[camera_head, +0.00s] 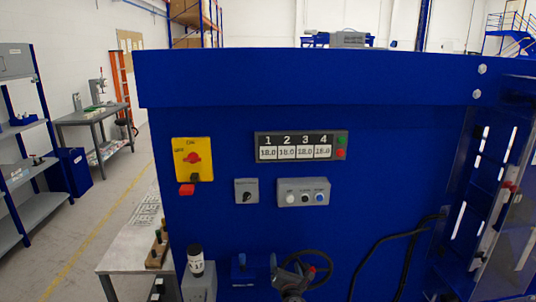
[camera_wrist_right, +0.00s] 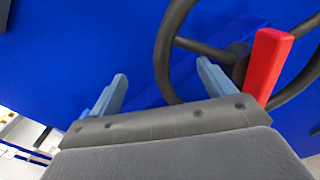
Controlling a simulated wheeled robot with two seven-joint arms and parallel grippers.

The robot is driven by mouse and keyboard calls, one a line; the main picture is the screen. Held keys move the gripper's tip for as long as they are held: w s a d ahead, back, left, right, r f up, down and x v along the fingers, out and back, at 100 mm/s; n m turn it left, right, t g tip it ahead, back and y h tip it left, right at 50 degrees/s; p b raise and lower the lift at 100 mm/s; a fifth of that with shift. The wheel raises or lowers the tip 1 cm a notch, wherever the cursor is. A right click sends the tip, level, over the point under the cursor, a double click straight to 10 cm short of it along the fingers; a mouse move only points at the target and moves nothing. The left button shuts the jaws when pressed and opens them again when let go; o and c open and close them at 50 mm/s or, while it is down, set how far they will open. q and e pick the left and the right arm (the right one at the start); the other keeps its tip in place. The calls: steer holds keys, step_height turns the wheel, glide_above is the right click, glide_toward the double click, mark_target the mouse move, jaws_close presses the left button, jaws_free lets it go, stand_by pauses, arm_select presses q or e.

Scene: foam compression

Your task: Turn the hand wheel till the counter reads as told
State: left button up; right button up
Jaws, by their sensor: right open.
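The dark hand wheel (camera_head: 329,264) stands low on the front of the blue machine, right of centre. In the right wrist view its rim (camera_wrist_right: 168,45) and spokes show close up, with a red upright piece (camera_wrist_right: 268,62) beside the hub. My right gripper (camera_head: 290,274) is in front of the wheel's lower left part and hides some of it. My left gripper is out of view.
A yellow switch plate (camera_head: 192,159), a knob box (camera_head: 247,191) and a button box (camera_head: 303,192) are on the panel. A white cylinder with a black top (camera_head: 195,261) stands left of the wheel. Black cables (camera_head: 385,242) hang to the right.

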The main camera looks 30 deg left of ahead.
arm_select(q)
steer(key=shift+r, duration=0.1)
arm_select(e)
steer(key=shift+d, duration=0.1)
steer(key=shift+p+v, duration=0.6)
steer(key=shift+v, duration=0.75)
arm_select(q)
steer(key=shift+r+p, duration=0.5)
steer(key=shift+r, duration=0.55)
arm_select(e)
steer(key=shift+v, duration=1.6)
steer(key=shift+f, duration=0.1)
